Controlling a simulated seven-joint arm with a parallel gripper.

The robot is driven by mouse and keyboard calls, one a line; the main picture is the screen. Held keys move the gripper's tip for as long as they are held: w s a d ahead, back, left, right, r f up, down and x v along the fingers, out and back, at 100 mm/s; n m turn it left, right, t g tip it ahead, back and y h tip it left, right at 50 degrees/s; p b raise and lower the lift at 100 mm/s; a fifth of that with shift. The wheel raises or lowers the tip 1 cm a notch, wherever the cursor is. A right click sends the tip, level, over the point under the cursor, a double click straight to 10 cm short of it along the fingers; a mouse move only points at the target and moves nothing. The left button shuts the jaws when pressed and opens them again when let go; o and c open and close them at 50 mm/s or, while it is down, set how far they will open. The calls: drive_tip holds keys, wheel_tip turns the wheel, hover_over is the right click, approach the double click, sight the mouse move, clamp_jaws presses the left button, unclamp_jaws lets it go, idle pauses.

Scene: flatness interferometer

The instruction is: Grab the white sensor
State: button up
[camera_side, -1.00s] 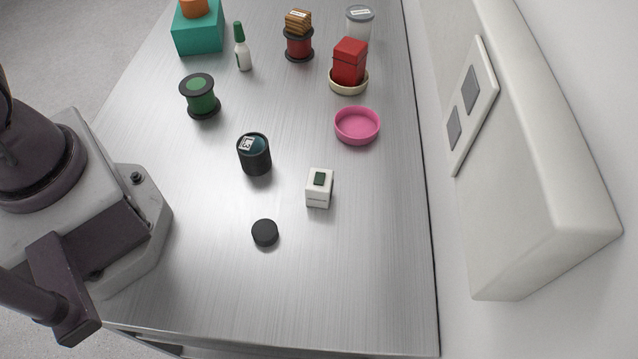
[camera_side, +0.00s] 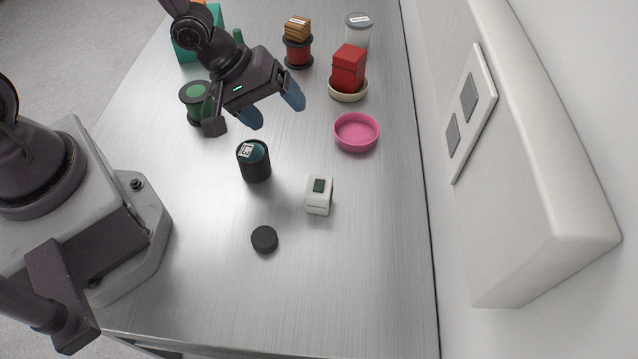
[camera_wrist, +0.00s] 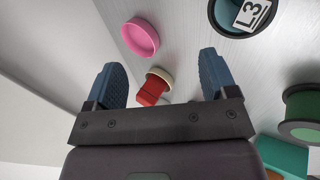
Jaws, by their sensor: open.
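The white sensor (camera_side: 319,195) is a small white block with a dark green square on its top. It stands on the metal table, right of the black cylinder and above the small black disc in the side view. My gripper (camera_side: 274,110) is open and empty, with blue fingertips, above the table up and left of the sensor and clear of it. In the wrist view my gripper (camera_wrist: 160,80) shows its two blue fingers wide apart with nothing held between them. The sensor does not show in the wrist view.
Near the sensor are the black cylinder (camera_side: 254,162), the black disc (camera_side: 264,239) and the pink dish (camera_side: 356,133). A red box (camera_side: 349,66) sits in a cream dish (camera_side: 347,95). A green spool (camera_side: 192,96) is partly behind my gripper. The table's front right is clear.

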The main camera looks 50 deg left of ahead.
sight(314, 185)
drive_tip(key=s+d+f+n+h, duration=0.1)
drive_tip(key=d+n, duration=0.1)
drive_tip(key=s+d+f+n+h, duration=0.1)
drive_tip(key=d+f+n+h, duration=0.1)
drive_tip(key=n, duration=0.1)
drive_tip(key=s+d+f+n+h, duration=0.2)
drive_tip(key=shift+s+d+n, duration=0.1)
drive_tip(key=shift+d+n, duration=0.1)
drive_tip(key=shift+n, duration=0.1)
drive_tip(key=n, duration=0.1)
drive_tip(key=s+d+n+t+h, duration=0.1)
drive_tip(key=n, duration=0.1)
drive_tip(key=n+h, duration=0.1)
drive_tip(key=n, duration=0.1)
drive_tip(key=shift+s+d+r+t, duration=0.1)
drive_tip(key=shift+s+d+t, duration=0.2)
drive_tip(key=shift+s+d, duration=0.1)
drive_tip(key=shift+w+a+n+t, duration=0.2)
drive_tip(key=shift+n+t, duration=0.2)
drive_tip(key=shift+n, duration=0.6)
drive_tip(key=shift+w+a+f+n+t, duration=0.4)
drive_tip(key=shift+n+t, duration=0.2)
drive_tip(key=shift+n, duration=0.3)
drive_tip(key=shift+w+d+f, duration=0.1)
drive_tip(key=shift+w, duration=0.05)
drive_tip(key=shift+y, duration=0.3)
drive_tip(key=x, duration=0.7)
drive_tip(key=shift+c, duration=0.3)
